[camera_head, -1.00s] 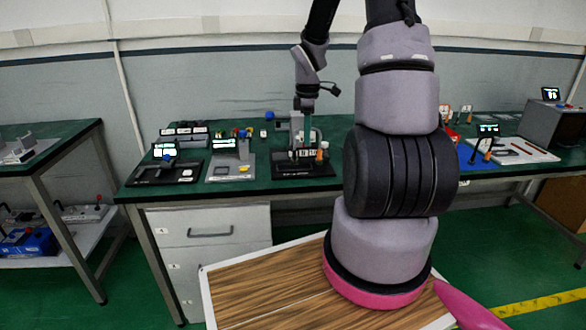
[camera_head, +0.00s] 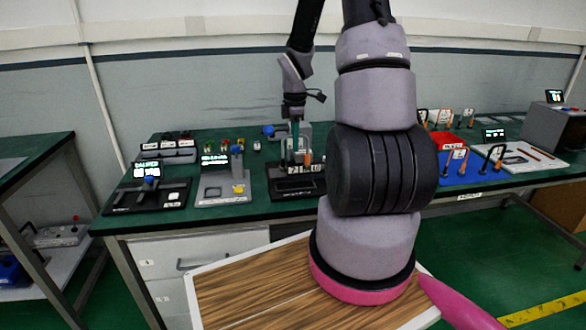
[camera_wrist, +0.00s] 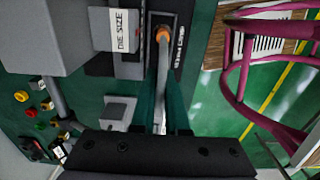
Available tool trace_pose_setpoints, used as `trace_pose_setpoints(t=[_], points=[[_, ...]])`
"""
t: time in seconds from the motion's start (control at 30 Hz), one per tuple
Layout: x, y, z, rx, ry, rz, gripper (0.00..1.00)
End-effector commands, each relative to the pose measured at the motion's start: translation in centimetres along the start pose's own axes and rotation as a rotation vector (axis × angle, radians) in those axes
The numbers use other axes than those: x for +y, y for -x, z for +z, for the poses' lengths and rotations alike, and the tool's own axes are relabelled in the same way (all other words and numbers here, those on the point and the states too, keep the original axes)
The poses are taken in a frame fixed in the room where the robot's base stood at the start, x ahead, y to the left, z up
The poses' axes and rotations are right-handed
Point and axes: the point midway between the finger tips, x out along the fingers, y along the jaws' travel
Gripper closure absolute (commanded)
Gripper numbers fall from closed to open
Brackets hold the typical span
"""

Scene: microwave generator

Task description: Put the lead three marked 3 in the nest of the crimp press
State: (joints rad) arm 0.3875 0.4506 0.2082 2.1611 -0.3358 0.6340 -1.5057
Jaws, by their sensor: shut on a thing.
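My gripper (camera_head: 295,137) hangs over the crimp press (camera_head: 297,187). Its teal fingers (camera_wrist: 163,108) are shut on a slim grey lead with an orange end (camera_wrist: 163,34). The orange end also shows beside the press in the head view (camera_head: 308,158). I cannot read a 3 on the lead. The crimp press has a dark base with a white label and a grey upright part; a grey body marked DIE SIZE (camera_wrist: 120,30) fills the upper left in the wrist view. The orange end lies over or close to the dark base. The nest is not clear, and I cannot tell whether the lead touches it.
Left of the press stand a grey station with a screen (camera_head: 222,185) and a black station (camera_head: 148,193). Coloured knobs (camera_wrist: 30,110) show in the wrist view. At right are a red bin (camera_head: 448,141), a blue mat (camera_head: 462,168) and a white board (camera_head: 518,160).

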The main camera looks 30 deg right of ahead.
Motion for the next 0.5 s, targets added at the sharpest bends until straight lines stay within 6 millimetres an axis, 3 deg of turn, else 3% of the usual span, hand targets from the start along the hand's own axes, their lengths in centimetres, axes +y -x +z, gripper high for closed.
trace_pose_setpoints(t=[0.1, 0.27, 0.5], points=[[0.0, -2.0, 0.0, 0.0, 0.001, -0.001, 1.0], [0.0, -3.1, 0.0, 0.0, -0.001, 0.0, 1.0], [0.0, -6.2, 0.0, 0.0, 0.0, -0.001, 1.0]])
